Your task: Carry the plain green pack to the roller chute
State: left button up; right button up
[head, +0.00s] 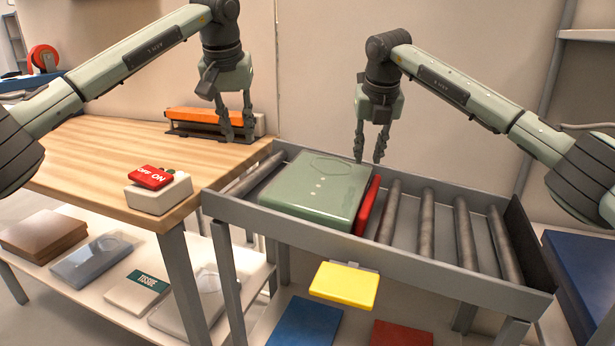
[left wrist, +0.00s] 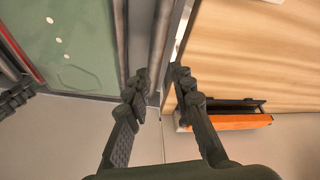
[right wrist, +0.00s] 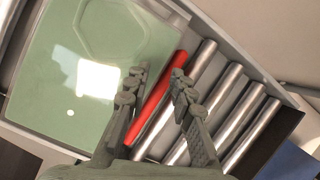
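The green pack (head: 310,190) lies flat on the rollers at the left end of the roller chute (head: 400,256). It has a faint outline and a few pale dots on top. It also shows in the left wrist view (left wrist: 88,35) and the right wrist view (right wrist: 70,105). My left gripper (head: 239,138) is open and empty, above and behind the pack's left side, near the bench edge. My right gripper (head: 368,160) is open and empty above the pack's right edge, apart from it as far as I can tell.
A red bar (head: 367,206) stands against the pack's right side. Bare rollers (head: 462,222) lie to its right. A wooden bench (head: 100,150) adjoins on the left, with a switch box (head: 158,192) and an orange-topped device (head: 212,117). A yellow plate (head: 344,285) juts from the chute's front.

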jog(key=shift+r, duration=0.15)
pick_arm(q)
jog(key=v, duration=0.5)
jog(key=shift+s+r, duration=0.15)
jog(key=shift+r, duration=0.05)
pick_arm(e)
jog(key=v, duration=1.1)
jog(key=shift+s+r, duration=0.25)
jog(key=shift+r, duration=0.1)
